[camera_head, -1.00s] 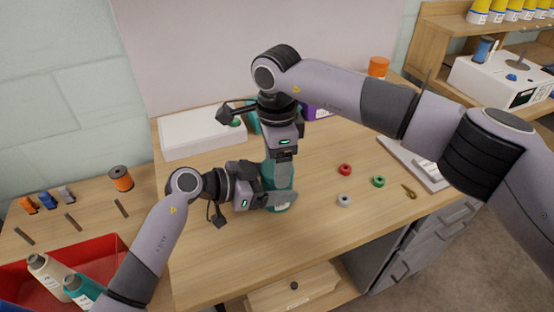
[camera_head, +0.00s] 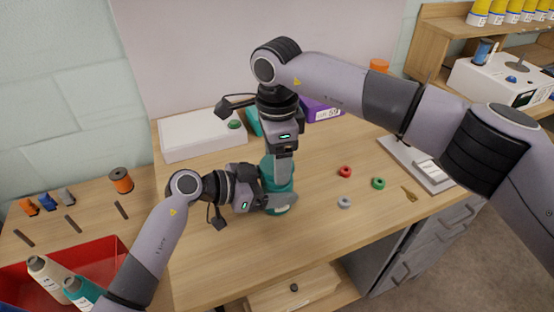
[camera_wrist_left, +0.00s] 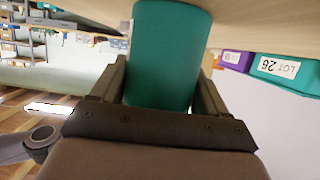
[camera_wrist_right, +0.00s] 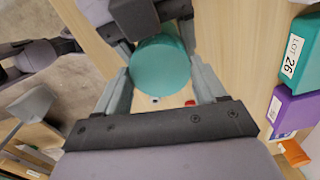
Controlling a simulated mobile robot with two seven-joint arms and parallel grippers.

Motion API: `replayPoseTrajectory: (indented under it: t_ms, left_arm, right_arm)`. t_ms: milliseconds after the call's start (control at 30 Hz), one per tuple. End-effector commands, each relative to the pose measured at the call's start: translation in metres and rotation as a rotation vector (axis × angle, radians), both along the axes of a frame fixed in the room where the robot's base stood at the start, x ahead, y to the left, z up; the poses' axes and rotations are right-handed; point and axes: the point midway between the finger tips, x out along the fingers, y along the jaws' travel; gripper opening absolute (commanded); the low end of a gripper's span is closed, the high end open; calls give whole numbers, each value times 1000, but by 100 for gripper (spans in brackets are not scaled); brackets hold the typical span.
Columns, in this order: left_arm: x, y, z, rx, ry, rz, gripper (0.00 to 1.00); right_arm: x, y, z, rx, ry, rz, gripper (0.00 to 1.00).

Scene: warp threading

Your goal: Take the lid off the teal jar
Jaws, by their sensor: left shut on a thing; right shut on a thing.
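The teal jar (camera_head: 279,187) stands upright near the middle of the table. My left gripper (camera_head: 277,201) is shut on its body from the left. The left wrist view shows the jar's smooth teal side (camera_wrist_left: 170,55) between the fingers. My right gripper (camera_head: 281,158) points down from above, shut on the lid. The right wrist view shows the lid (camera_wrist_right: 160,66) as a round teal disc between the fingers. My fingers partly hide the jar and lid in the head view, so I cannot tell whether a gap lies between them.
Red (camera_head: 345,171), green (camera_head: 378,183) and grey (camera_head: 344,202) rings and a small brass piece (camera_head: 409,194) lie to the right. A white box (camera_head: 200,135) and a purple box (camera_head: 322,111) stand behind. The table's front is clear.

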Motion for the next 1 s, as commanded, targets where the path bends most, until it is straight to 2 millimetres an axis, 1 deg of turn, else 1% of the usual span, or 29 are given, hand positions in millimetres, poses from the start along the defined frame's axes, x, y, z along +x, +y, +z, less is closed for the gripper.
replayPoseTrajectory:
  t_ms: [200, 567, 667, 900, 1000]
  left_arm:
    - [0, 0, -1, 1, 0, 0, 0]
    - [0, 0, 0, 1, 0, 0, 0]
    - [0, 0, 0, 1, 0, 0, 0]
    - [0, 0, -1, 1, 0, 0, 0]
    - [0, 0, -1, 1, 0, 0, 0]
  right_arm:
    - [0, 0, 7, -1, 0, 0, 34]
    - [0, 0, 9, -1, -1, 0, 34]
    - [1, 0, 17, 0, -3, 0, 34]
    - [0, 0, 45, 0, -2, 0, 34]
    - [0, 0, 48, -1, 0, 0, 34]
